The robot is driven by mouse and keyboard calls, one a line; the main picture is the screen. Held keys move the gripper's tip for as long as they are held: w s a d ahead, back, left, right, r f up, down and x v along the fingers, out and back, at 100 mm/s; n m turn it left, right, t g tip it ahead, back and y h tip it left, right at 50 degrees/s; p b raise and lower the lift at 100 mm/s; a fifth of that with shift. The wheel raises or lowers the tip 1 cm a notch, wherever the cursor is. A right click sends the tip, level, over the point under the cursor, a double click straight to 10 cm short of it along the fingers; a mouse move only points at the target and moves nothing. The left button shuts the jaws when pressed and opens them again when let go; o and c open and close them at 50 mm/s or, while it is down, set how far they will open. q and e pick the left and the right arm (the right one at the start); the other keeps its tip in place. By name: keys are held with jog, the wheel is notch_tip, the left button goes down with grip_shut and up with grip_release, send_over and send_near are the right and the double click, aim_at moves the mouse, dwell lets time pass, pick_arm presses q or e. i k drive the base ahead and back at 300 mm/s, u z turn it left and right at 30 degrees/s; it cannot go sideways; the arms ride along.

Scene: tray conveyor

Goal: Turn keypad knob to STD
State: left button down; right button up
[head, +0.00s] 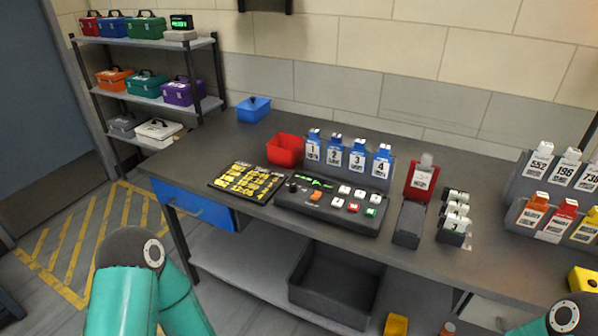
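The keypad (327,212) is a dark grey console on the workbench, with a small green display and white, orange, red and green buttons. A small black knob (292,187) sits at its left end, beside the display. The knob's setting and any STD label are too small to read. Parts of my teal arms show at the bottom left and bottom right, well short of the keypad. Neither of my grippers is in the picture.
A yellow-marked black board (247,182) lies left of the keypad, with a red bin (285,150) behind. Numbered blue-topped holders (335,152) stand behind the keypad. A red-backed stand (421,178) is to its right. An empty dark bin (335,283) sits below the bench.

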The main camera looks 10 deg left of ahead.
aim_at(293, 189)
jog(key=u, duration=0.3)
jog(key=i, duration=0.7)
jog(key=u, duration=0.75)
jog(key=k, duration=0.8)
jog(key=u, duration=0.2)
jog(key=i, duration=0.85)
jog(key=z, duration=0.1)
